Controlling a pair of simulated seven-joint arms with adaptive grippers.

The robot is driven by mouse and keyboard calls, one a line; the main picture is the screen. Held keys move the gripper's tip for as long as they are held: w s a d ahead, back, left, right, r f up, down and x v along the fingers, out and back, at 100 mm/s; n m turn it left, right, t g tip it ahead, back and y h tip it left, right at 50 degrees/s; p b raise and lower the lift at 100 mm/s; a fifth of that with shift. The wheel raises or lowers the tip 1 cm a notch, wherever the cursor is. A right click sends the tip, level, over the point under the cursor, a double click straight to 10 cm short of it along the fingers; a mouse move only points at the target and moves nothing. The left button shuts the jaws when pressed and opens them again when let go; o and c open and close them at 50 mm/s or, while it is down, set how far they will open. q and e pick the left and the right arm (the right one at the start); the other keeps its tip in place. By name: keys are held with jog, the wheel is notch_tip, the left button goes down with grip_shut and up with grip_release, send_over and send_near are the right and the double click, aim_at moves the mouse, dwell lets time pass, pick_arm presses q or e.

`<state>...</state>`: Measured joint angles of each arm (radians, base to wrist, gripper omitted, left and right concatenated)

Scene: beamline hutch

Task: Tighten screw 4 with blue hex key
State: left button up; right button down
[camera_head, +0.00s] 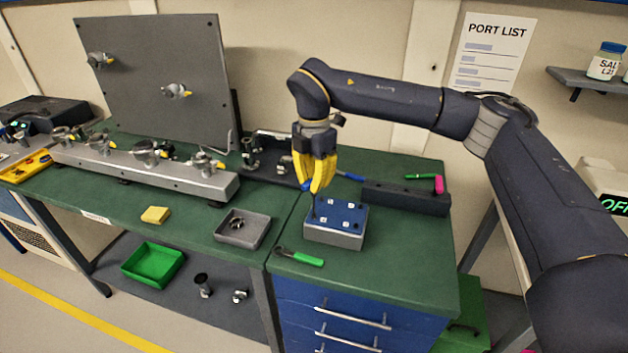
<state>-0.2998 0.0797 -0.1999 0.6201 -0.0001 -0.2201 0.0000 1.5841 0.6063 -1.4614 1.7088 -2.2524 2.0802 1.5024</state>
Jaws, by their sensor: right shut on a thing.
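My right gripper (314,190), with yellow fingers, points down over the back left part of a grey block with a blue top (341,214). It is shut on the blue hex key, whose blue handle (350,177) shows to the right of the fingers. A thin dark shaft below the fingertips reaches down close to the block's top; I cannot tell whether it sits in a screw. The block's top carries several small screws with white labels, too small to read, so I cannot tell which is screw 4. My left gripper is not in view.
A green-handled hex key (305,258) lies in front of the block. A dark holder (405,197) with green and pink handles stands behind right. A grey tray (242,228), a yellow block (155,214) and a long metal rail (150,172) are to the left.

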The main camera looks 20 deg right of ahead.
jog(key=shift+f, duration=0.55)
dwell(0.6)
jog(key=m, duration=0.4)
dwell(0.5)
jog(key=shift+m, duration=2)
